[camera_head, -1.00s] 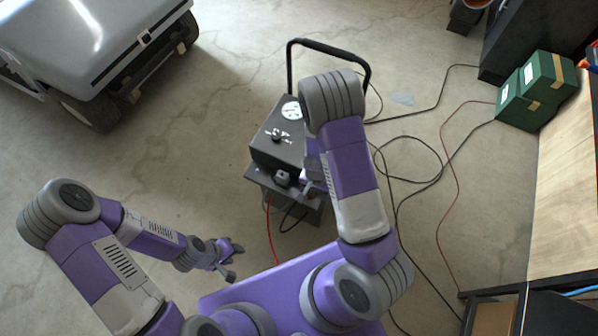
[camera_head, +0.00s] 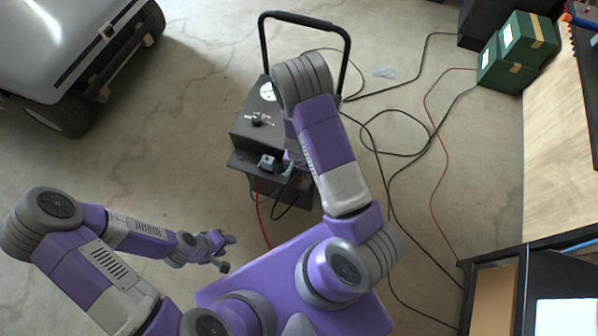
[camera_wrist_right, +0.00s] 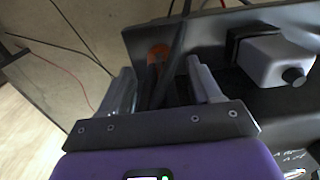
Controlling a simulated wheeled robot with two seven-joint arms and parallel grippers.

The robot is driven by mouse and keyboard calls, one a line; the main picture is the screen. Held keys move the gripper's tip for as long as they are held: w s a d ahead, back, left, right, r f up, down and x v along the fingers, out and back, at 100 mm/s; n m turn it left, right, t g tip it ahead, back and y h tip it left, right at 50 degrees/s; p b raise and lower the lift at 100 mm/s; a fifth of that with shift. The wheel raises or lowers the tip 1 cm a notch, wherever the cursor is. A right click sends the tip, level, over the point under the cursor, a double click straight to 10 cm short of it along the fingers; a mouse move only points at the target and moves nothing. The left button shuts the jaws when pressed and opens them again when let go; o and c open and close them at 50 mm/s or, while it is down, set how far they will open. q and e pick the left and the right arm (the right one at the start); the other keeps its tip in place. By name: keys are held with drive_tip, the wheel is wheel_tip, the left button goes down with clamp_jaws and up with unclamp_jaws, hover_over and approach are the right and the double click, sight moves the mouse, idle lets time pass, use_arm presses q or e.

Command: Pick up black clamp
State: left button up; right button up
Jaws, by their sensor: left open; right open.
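The black clamp (camera_wrist_right: 153,80), with a copper-orange end, lies between the fingers of my right gripper (camera_wrist_right: 160,88) in the right wrist view. The fingers are apart on either side of it, and I see no clear contact. A black cable or strap runs past it. In the head view my right arm hides the clamp and most of that gripper, which is at the shelf of the black charger cart (camera_head: 250,130). My left gripper (camera_head: 226,252) is open and empty, low over the floor to the left.
A grey block with a dark knob (camera_wrist_right: 275,60) sits beside the right fingers. The cart's tall handle (camera_head: 300,18) rises behind. Cables loop over the floor to the right. A grey vehicle (camera_head: 70,45) stands at upper left, green boxes (camera_head: 515,50) at upper right.

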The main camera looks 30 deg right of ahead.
drive_tip(key=shift+r, duration=0.1)
clamp_jaws()
drive_tip(key=shift+r, duration=0.1)
wheel_tip(320, 180, up, 10)
drive_tip(key=p, duration=0.4)
idle(0.7)
